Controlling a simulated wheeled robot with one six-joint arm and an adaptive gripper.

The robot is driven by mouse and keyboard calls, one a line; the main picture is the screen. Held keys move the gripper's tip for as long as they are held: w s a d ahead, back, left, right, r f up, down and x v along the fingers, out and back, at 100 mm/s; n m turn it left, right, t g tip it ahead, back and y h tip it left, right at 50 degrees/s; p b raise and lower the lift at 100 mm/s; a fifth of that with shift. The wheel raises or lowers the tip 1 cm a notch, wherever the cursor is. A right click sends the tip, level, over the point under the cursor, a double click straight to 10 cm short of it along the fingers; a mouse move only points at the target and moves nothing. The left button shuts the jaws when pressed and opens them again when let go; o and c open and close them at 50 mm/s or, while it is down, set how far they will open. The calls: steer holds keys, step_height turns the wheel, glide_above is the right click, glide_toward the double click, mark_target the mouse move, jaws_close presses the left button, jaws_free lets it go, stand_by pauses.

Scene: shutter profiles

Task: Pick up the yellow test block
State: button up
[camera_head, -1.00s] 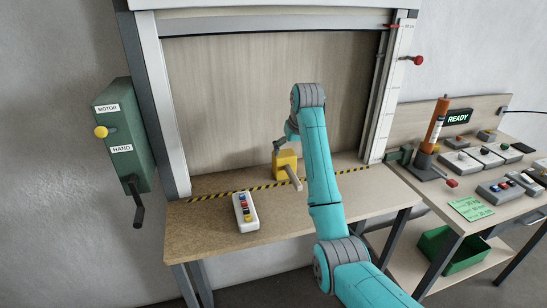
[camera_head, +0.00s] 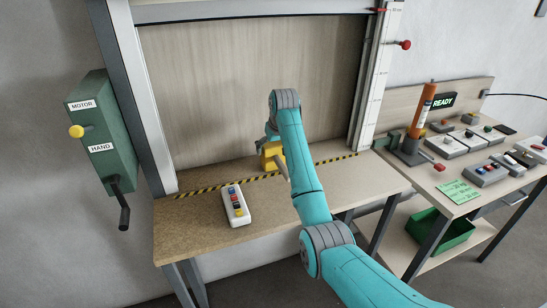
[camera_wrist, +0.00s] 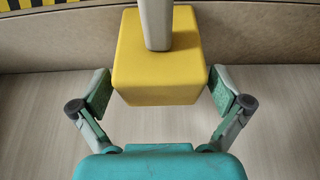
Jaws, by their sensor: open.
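The yellow test block (camera_head: 266,160) sits on the bench near the striped line, partly hidden behind my arm in the head view. In the wrist view the block (camera_wrist: 158,72) fills the upper middle, with a pale grey handle (camera_wrist: 156,22) sticking out of it. My gripper (camera_wrist: 160,89) is open, with one green-padded finger on each side of the block's near part. The fingertips are very close to its sides; I cannot tell whether they touch. In the head view my gripper (camera_head: 268,140) is just above and behind the block, mostly hidden.
A white button box (camera_head: 236,206) lies on the bench left of the block. The shutter frame's right post (camera_head: 372,80) and left post (camera_head: 140,90) flank the bench. A green motor/hand box (camera_head: 100,130) is on the left wall. A side table (camera_head: 430,175) holds several devices.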

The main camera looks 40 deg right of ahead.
steer(key=shift+x, duration=0.9)
steer(key=c, duration=1.1)
steer(key=shift+o, duration=0.2)
